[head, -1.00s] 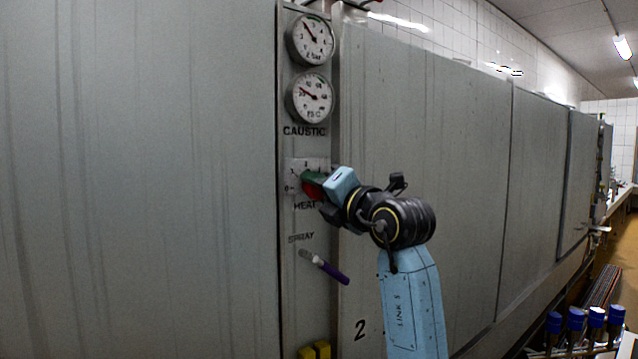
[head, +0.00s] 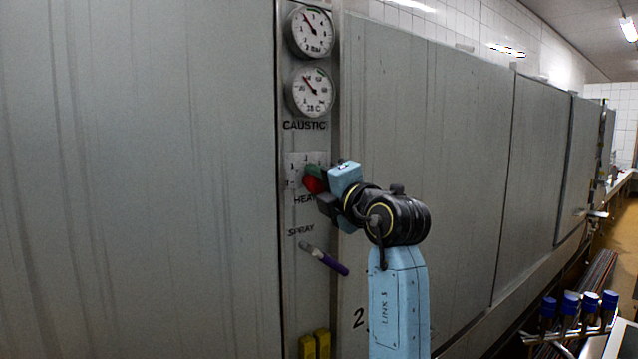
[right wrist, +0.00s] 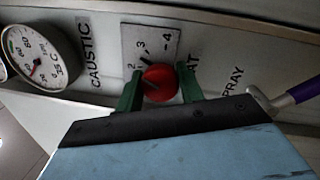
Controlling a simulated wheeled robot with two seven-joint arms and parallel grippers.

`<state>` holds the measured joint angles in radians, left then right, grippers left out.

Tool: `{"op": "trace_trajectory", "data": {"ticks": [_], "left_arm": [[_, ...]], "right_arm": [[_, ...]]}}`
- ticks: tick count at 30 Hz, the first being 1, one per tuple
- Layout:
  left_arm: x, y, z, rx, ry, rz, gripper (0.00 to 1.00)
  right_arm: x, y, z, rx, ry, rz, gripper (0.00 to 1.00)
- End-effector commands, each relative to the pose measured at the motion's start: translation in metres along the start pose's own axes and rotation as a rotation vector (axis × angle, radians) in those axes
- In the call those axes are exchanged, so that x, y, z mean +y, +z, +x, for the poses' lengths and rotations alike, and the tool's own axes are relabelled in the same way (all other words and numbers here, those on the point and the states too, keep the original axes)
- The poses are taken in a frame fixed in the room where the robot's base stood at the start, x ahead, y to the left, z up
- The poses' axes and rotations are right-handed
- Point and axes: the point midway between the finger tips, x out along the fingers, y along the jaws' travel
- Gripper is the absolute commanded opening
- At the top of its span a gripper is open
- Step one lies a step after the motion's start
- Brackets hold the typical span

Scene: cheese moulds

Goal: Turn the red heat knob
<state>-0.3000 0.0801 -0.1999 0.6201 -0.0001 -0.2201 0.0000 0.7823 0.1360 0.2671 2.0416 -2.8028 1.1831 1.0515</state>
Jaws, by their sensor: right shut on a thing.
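The red heat knob (head: 314,185) sits on the grey control panel, above the HEAT lettering, with a white numbered scale plate (head: 292,165) behind it. My right gripper (head: 312,178) is at the knob, and its wrist hides part of the knob and lettering in the head view. In the right wrist view the knob (right wrist: 159,82) lies between the two green fingers (right wrist: 158,92), one on each side, and the gripper is shut on it. The numbers 2, 3 and 4 show on the plate, and a dark pointer mark lies near the knob's edge. My left gripper is not in view.
Two round gauges (head: 310,92) are above on the panel. A spray lever with a purple handle (head: 334,264) sticks out below the knob. Yellow blocks (head: 315,344) are at the panel's foot. Blue-capped fittings (head: 570,303) stand at the lower right.

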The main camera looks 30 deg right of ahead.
Motion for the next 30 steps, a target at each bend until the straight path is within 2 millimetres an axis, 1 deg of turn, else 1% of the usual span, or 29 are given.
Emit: {"op": "trace_trajectory", "data": {"ticks": [3,4,6,9,17,20,23,26,30], "left_arm": [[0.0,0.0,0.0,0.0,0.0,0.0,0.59],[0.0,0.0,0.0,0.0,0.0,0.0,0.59],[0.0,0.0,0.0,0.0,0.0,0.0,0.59],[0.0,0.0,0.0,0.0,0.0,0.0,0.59],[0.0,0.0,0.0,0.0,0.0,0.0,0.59],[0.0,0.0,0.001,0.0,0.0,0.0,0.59],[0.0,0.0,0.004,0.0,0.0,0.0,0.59],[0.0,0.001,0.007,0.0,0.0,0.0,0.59],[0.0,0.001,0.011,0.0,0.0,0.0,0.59]], "right_arm": [[-0.001,-0.001,0.0,0.002,-0.002,0.0,0.15],[-0.001,-0.001,0.0,0.002,-0.001,0.0,0.39],[-0.001,-0.001,0.0,0.002,-0.001,-0.001,0.48],[-0.001,-0.001,0.0,0.001,-0.001,-0.001,0.59],[0.0,0.0,-0.001,0.0,0.0,-0.002,0.59],[0.0,0.0,-0.006,-0.001,0.001,-0.002,0.59],[-0.001,0.0,-0.018,-0.002,0.002,-0.003,0.59],[-0.001,0.0,-0.038,-0.001,0.002,-0.003,0.59],[-0.001,0.0,-0.07,-0.003,0.002,-0.004,0.59]]}}
